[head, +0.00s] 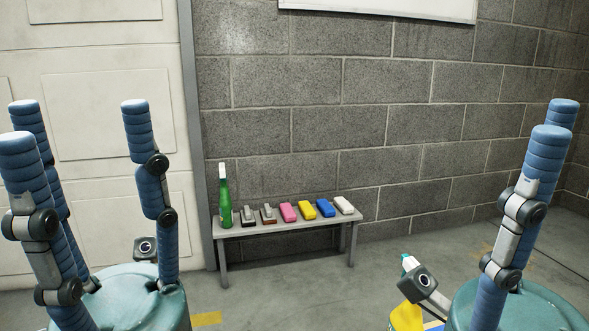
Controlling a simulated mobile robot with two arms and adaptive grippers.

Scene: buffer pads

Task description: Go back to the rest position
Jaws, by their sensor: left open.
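My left gripper (76,122) is at the left, with blue padded fingers pointing up from a teal base. Its fingers are spread apart, with nothing seen between them. My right gripper (557,118) is at the right edge, also upright. Its fingers overlap from this angle, so I cannot tell how far it is open. Both grippers are in front of and to the sides of the bench, and neither appears to touch anything on it.
A grey bench (285,228) stands against the block wall. It carries a green bottle (225,204) and a row of small blocks, including pink (288,212), yellow (306,211) and blue (326,208). A yellow object (406,318) is partly visible low, beside my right gripper.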

